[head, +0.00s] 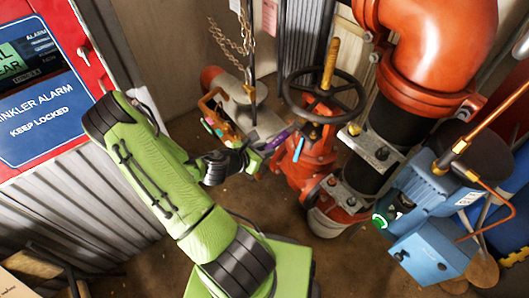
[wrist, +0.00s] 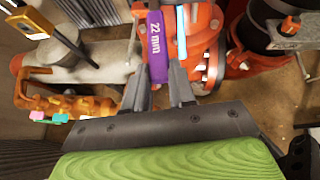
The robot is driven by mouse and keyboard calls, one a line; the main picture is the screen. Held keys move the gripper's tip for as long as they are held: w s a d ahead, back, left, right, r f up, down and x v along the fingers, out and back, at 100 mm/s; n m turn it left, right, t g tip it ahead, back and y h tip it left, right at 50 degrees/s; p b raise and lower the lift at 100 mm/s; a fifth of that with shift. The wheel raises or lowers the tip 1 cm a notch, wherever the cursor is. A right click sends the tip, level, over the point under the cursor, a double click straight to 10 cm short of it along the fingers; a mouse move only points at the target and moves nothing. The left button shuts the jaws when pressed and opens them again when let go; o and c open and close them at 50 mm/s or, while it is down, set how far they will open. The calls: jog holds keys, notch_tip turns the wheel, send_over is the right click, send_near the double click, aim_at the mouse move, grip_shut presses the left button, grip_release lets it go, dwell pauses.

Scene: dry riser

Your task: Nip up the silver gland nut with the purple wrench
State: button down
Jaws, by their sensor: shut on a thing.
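My gripper (wrist: 158,82) is shut on the purple wrench (wrist: 155,45), which is marked 22 mm and points away from me in the wrist view. In the head view the purple wrench (head: 277,141) shows as a small purple piece between my gripper (head: 257,155) and the red valve (head: 312,160). The red valve also fills the area behind the wrench in the wrist view (wrist: 205,40). I cannot make out the silver gland nut clearly in either view, nor whether the wrench touches it.
A dark handwheel (head: 325,93) overhangs the valve. A light blue strip (wrist: 184,50) is right of the wrench. An orange rack (wrist: 70,103) with coloured pieces is left of my gripper. A chain (head: 230,42) hangs behind. A blue pump (head: 425,185) and large red pipe stand right.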

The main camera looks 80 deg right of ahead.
jog(key=shift+w+d+r+b, duration=0.1)
jog(key=shift+w+d+b, duration=0.1)
jog(key=shift+b, duration=1)
jog(key=w+d+m+g+y+p, duration=0.2)
jog(key=w+d+m+g+y, duration=0.3)
jog(key=w+d+m, duration=0.1)
jog(key=shift+d+m+y+p, duration=0.35)
jog(key=shift+d+m, duration=0.25)
jog(key=shift+d, duration=0.25)
dwell(0.7)
jog(key=shift+w, duration=0.1)
